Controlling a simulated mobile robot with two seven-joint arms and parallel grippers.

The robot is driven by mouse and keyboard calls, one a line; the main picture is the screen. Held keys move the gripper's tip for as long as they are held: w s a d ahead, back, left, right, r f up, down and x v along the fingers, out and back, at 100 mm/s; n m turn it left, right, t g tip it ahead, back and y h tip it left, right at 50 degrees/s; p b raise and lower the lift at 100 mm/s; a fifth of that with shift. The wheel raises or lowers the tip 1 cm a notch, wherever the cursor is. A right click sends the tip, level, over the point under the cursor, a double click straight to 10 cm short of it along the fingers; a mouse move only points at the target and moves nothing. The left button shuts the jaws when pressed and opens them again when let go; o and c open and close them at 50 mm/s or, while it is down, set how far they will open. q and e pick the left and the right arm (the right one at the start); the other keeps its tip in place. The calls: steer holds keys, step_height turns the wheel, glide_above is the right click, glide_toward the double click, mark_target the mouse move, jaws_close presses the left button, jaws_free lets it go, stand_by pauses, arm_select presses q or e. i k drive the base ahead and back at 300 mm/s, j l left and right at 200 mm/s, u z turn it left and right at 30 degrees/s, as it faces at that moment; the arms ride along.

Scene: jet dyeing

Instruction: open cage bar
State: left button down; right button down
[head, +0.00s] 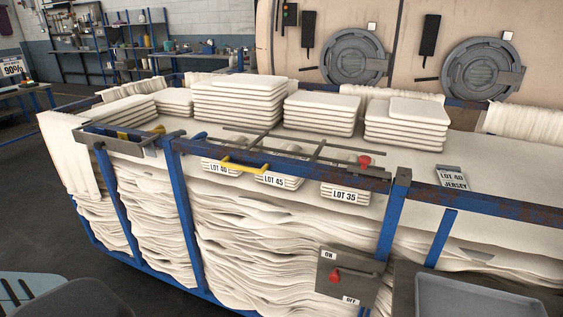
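A blue, rust-marked cage bar (325,174) runs along the top front of the fabric cage, between a left blue post (183,200) and a right blue post (393,222). A yellow handle (243,167) sits on the front of the bar, left of its middle. A red knob (364,161) shows near the bar's right end. The bar lies across between the posts; I cannot tell whether it is latched.
Stacks of folded white cloth (238,101) stand on the cage's load. Below the bar hangs a panel (346,295) marked ON and OFF with a red-knobbed lever. A grey tray (478,300) is at lower right. Dark floor (60,238) is clear at left.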

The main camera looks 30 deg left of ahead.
mark_target(311, 170)
steer(key=u, duration=1)
